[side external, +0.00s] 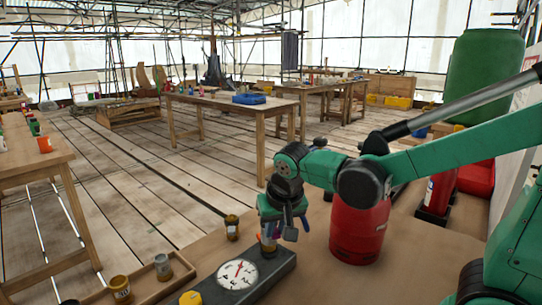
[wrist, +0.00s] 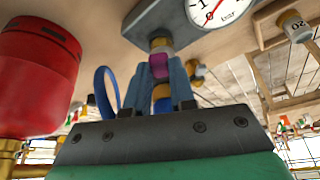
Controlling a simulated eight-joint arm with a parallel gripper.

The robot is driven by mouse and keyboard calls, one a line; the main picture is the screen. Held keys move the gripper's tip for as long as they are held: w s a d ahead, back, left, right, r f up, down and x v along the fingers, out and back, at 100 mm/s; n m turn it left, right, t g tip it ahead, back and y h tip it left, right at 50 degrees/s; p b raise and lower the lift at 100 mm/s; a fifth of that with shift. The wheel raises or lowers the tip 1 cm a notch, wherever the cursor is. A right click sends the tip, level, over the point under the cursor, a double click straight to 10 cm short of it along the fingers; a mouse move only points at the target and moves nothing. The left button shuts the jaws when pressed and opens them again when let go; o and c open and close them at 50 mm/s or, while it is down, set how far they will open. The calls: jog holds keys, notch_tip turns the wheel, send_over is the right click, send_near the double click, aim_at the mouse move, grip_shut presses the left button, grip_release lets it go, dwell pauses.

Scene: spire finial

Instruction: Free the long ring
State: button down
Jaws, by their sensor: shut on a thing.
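My gripper (side external: 270,228) is over the right end of a dark grey gauge block (side external: 240,283), pointing down. The wrist view shows its two grey-blue fingers (wrist: 160,70) shut on a purple ring-like piece (wrist: 158,62). This piece sits in line with a brass stem (wrist: 160,44) that rises from the block (wrist: 140,20). A blue and brass part (wrist: 161,98) shows between the fingers, nearer the palm. A thin blue loop (wrist: 104,92) shows beside the left finger; what holds it is hidden. I cannot tell which piece is the long ring.
The block carries a round white dial (side external: 239,273) and a yellow knob (side external: 190,298). A red canister (side external: 358,232) stands close to the right of my gripper. Small brass-coloured jars (side external: 163,267) stand at the left, one (side external: 232,226) behind the block.

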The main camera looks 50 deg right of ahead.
jog(key=shift+a+m, duration=0.1)
jog(key=shift+m, duration=0.2)
jog(key=c, duration=0.7)
grip_release()
jog(key=v, duration=0.5)
jog(key=shift+a+r, duration=0.1)
jog(key=shift+r, duration=0.2)
